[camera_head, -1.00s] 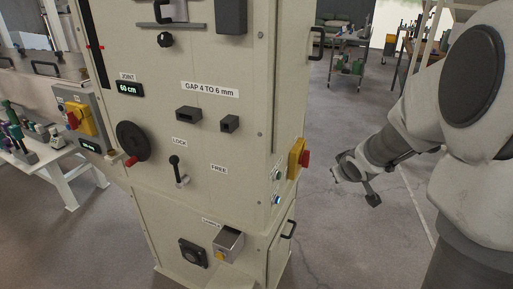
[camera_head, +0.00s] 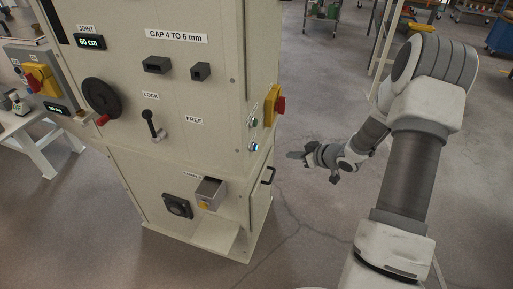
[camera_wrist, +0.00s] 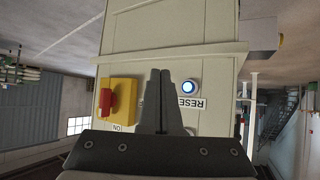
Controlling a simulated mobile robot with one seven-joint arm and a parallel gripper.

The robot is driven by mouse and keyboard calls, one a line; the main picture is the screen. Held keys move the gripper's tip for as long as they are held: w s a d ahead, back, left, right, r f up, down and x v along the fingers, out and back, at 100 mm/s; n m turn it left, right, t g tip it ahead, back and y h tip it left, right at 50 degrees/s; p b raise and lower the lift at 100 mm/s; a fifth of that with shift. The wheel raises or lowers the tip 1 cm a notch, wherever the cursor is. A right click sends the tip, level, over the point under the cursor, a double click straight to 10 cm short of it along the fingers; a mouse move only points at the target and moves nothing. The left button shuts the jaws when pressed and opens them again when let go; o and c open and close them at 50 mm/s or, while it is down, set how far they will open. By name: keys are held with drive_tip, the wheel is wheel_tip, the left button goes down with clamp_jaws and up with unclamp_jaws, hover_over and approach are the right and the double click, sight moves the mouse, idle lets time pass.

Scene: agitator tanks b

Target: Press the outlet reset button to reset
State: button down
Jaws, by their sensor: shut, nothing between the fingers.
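The reset button (camera_wrist: 189,87) shows in the wrist view as a round, blue-lit button in a pale ring, beside a RESET label (camera_wrist: 188,103) that appears upside down. In the head view, the blue-lit button (camera_head: 254,147) sits on the right side face of the beige cabinet, below another round button (camera_head: 253,122). My gripper (camera_head: 290,155) is to the right of that face, apart from it, pointing towards it. In the wrist view my gripper (camera_wrist: 165,72) has its dark fingers together and empty, just left of the button. The fingers hide part of the panel.
A yellow switch with a red handle (camera_head: 274,109) projects from the same face; it also shows in the wrist view (camera_wrist: 112,98), left of the fingers. The floor right of the cabinet is clear.

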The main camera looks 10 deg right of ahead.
sight(255, 147)
idle(0.3)
drive_tip(key=w+a+b, duration=0.4)
drive_tip(key=a, duration=0.3)
drive_tip(key=shift+w+a, duration=0.2)
drive_tip(key=shift+a, duration=0.15)
idle(1.9)
drive_tip(key=shift+w+a, duration=0.2)
drive_tip(key=shift+a, duration=0.1)
drive_tip(key=shift+w+a, duration=0.25)
drive_tip(key=shift+a, duration=0.2)
idle(0.7)
drive_tip(key=shift+s+d+p, duration=0.45)
drive_tip(key=shift+d+p, duration=0.2)
drive_tip(key=shift+d, duration=0.1)
